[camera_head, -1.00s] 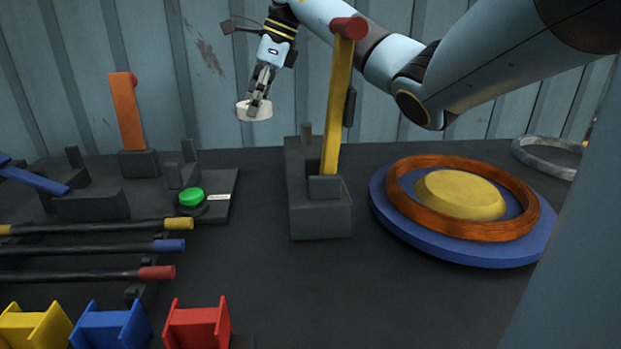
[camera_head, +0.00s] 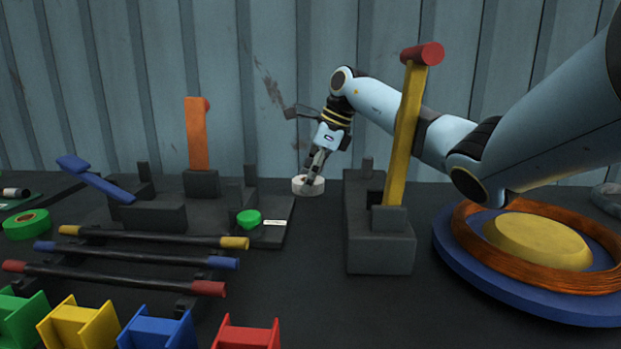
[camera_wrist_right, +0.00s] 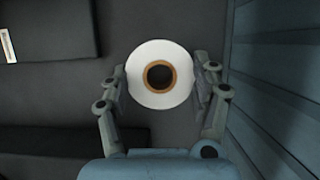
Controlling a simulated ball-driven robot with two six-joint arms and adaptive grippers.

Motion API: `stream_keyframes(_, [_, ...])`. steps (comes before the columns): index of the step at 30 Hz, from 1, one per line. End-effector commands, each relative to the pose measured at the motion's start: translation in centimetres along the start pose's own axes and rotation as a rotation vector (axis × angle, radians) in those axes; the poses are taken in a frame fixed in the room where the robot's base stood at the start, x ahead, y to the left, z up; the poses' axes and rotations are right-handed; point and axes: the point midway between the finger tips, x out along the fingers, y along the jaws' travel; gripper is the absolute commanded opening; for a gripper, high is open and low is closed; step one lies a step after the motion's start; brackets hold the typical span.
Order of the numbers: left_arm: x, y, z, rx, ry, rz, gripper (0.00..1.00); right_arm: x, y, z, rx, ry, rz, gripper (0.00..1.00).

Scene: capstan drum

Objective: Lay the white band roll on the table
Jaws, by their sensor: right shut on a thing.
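The white band roll (camera_head: 299,187) is at the back of the dark table (camera_head: 300,290), between the green button's base and the yellow lever's block. It lies flat, hole upward, on the tabletop or just above it; I cannot tell which. My right gripper (camera_head: 313,177) reaches down to it from above, shut on it. In the right wrist view the white roll (camera_wrist_right: 144,82) shows a brown core with a dark hole, and the fingers of my right gripper (camera_wrist_right: 165,72) press on both its sides. My left gripper is not in view.
The yellow lever (camera_head: 404,140) stands upright right of the roll. The green button (camera_head: 249,218) is at left front, with an orange lever (camera_head: 197,135) behind. The ribbed wall (camera_head: 270,60) is close behind. A copper ring (camera_head: 480,244) lies on a blue disc at right.

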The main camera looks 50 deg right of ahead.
Motion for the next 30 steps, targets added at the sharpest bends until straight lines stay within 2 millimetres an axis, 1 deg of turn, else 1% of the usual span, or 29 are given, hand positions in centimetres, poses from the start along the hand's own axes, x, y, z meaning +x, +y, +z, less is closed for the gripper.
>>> stream_keyframes(4, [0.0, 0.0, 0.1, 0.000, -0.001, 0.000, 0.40, -0.1, 0.0, 0.1, -0.001, -0.001, -0.001, 0.29])
stream_keyframes(8, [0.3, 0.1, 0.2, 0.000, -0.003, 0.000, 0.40, 0.2, 0.0, -0.1, -0.001, -0.001, -0.001, 0.29])
stream_keyframes(9, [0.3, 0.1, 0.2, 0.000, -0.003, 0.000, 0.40, 0.2, 0.0, -0.1, 0.000, -0.001, -0.001, 0.66])
stream_keyframes(13, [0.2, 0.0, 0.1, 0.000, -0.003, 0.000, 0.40, 0.1, 0.0, 0.0, 0.000, -0.001, -0.001, 0.83])
stream_keyframes(14, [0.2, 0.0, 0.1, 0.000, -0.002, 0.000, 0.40, 0.1, 0.0, 0.0, 0.000, -0.001, -0.001, 0.86])
stream_keyframes(23, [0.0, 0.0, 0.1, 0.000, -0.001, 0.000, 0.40, -0.1, 0.0, 0.1, 0.000, -0.001, -0.001, 0.86])
stream_keyframes(26, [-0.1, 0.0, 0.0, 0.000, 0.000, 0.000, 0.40, -1.1, -0.1, 0.1, -0.001, -0.001, -0.004, 0.86])
stream_keyframes(29, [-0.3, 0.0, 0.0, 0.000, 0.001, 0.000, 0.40, -2.9, -0.1, 0.1, -0.001, 0.000, -0.006, 0.86])
stream_keyframes(30, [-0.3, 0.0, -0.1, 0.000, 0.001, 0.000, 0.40, -3.9, -0.2, 0.1, -0.001, -0.001, -0.006, 0.86])
